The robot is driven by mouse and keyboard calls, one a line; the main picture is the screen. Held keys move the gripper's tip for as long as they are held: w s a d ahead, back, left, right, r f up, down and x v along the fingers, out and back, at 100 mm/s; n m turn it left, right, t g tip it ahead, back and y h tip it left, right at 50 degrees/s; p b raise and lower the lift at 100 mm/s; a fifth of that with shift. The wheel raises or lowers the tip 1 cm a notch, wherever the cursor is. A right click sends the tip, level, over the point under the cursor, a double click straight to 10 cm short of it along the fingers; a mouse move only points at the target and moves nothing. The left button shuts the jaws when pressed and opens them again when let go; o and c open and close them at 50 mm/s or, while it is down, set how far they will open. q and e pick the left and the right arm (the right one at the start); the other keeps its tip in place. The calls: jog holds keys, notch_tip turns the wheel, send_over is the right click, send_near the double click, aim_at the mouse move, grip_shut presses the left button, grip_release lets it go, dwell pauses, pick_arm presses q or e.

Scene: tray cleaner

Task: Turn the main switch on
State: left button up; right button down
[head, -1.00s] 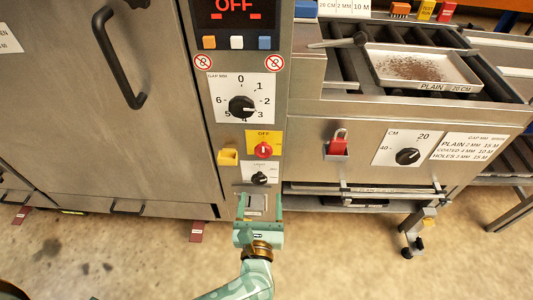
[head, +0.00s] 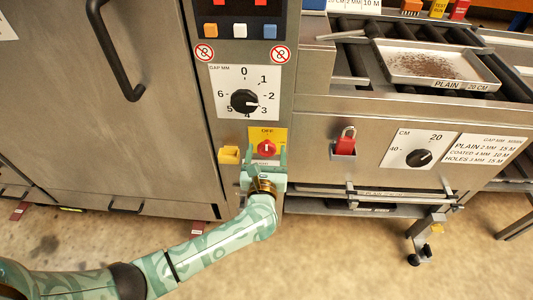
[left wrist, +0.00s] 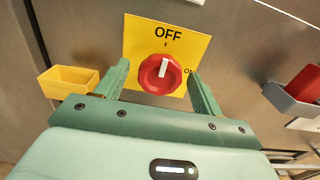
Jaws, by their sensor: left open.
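The main switch is a red round knob (head: 266,148) on a yellow plate (head: 282,134) on the machine's narrow front panel. In the left wrist view the knob (left wrist: 154,83) has a white pointer aimed up at OFF. ON is marked to the right on its plate (left wrist: 199,45). My left gripper (head: 267,159) is open just in front of and below the switch. In the left wrist view its fingers (left wrist: 158,71) stand either side of the knob, with visible gaps. My right gripper is not in view.
A yellow holder (head: 229,155) sticks out left of the switch. A black gap dial (head: 244,102) is above. A red padlock (head: 346,142) in a holder is to the right. A tray (head: 395,75) of dark bits lies on the rollers.

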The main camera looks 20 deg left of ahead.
pick_arm(q)
jog(key=c, duration=1)
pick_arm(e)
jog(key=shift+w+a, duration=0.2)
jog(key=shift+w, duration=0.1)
